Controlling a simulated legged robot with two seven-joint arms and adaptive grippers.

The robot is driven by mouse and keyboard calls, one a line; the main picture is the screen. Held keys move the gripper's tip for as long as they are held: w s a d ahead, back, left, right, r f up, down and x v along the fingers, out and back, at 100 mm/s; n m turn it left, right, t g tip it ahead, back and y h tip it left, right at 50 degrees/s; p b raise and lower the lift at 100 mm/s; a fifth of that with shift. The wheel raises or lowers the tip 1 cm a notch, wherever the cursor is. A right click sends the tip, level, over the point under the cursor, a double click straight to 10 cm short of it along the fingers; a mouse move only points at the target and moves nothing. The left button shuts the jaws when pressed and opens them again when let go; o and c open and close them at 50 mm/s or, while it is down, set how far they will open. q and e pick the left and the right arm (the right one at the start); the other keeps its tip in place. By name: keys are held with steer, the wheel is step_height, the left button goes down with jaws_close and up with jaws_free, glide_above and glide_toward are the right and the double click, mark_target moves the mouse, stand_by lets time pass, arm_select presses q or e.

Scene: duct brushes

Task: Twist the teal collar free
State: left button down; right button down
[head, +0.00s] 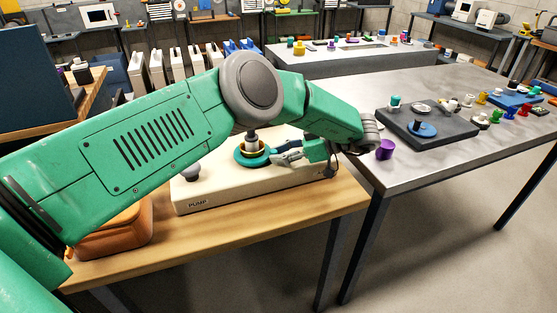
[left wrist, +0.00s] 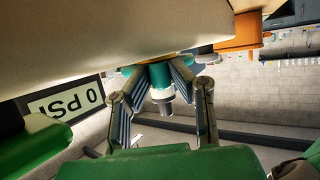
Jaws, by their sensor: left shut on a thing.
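The teal collar (head: 243,160) sits low around an upright post with a dark top (head: 251,138) on a cream pump base (head: 215,199) marked PUMP. My left gripper (head: 277,155) reaches it from the right and is shut on the collar's right side. The left wrist view shows the teal collar (left wrist: 160,74) between both fingers (left wrist: 158,84), with the grey post end (left wrist: 162,98) sticking out past it. The fingers hide part of the collar, so I cannot tell how far it is turned. My right gripper is in neither view.
The pump stands on a wooden bench (head: 240,232), with a grey knob (head: 191,172) on its left and an orange case (head: 117,234) beside it. A purple cup (head: 385,149) stands on the metal table (head: 430,176) near my wrist.

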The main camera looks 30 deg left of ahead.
arm_select(q)
steer(key=shift+d, duration=0.1)
steer(key=c, duration=1.4)
jaws_free()
steer(key=shift+w, duration=0.1)
steer(key=shift+c, duration=0.2)
steer(key=shift+d, duration=0.1)
step_height(320, 180, up, 10)
steer(key=shift+f, duration=0.1)
